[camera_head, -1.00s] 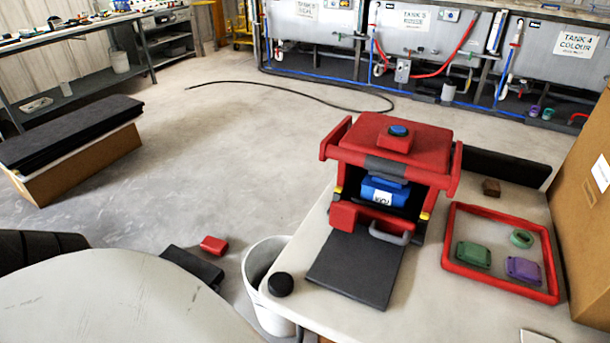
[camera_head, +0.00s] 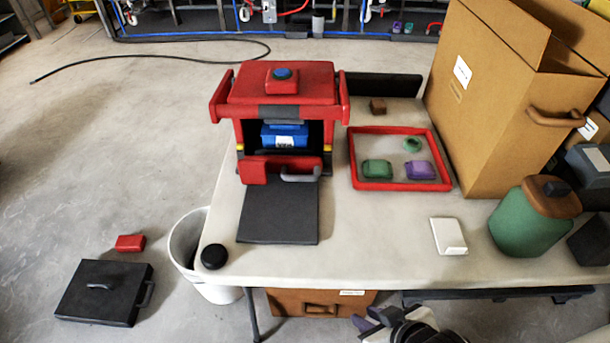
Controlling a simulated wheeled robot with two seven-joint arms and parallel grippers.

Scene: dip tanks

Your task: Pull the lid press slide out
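The red lid press (camera_head: 283,90) stands on the table with a blue button on top. A blue container (camera_head: 284,135) with a white label sits inside its opening. The slide's red front (camera_head: 258,170) with a grey handle (camera_head: 300,176) sits low at the press opening. A flat dark plate (camera_head: 279,213) lies on the table in front of it. My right gripper (camera_head: 372,319) is at the bottom edge, below the table's front edge and well apart from the handle. It is partly cut off, and its opening is unclear. My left gripper is not in view.
A red-rimmed tray (camera_head: 354,160) holds green and purple pieces. A brown block (camera_head: 377,106), a white pad (camera_head: 448,236), a green canister (camera_head: 533,218) and a large cardboard box (camera_head: 480,100) are on the table. A black puck (camera_head: 214,257) sits at the front left corner; a white bin (camera_head: 186,240) stands beside it.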

